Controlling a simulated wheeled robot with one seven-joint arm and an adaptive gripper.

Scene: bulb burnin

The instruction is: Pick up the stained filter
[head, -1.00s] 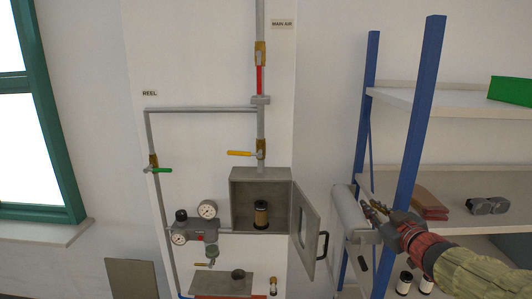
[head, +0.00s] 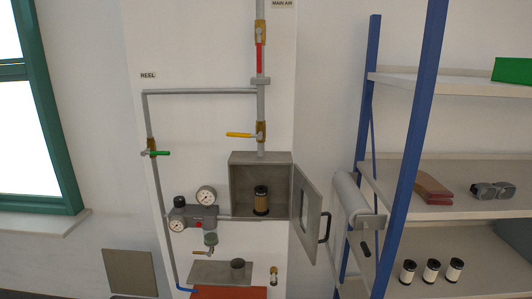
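The stained filter (head: 261,204), brownish with dark ends, stands upright inside an open grey wall cabinet (head: 238,159). The cabinet door (head: 304,222) is swung open to the right, with a dark handle at its free edge. My gripper is not in view, so its state and its place relative to the filter do not show.
Several pale filters with dark ends, one of them here (head: 408,271), stand on the low shelf of a blue-posted rack (head: 410,160). Gauges (head: 206,196) and pipes are left of the cabinet. A red surface (head: 228,293) lies below. A grey roll (head: 356,206) hangs by the rack.

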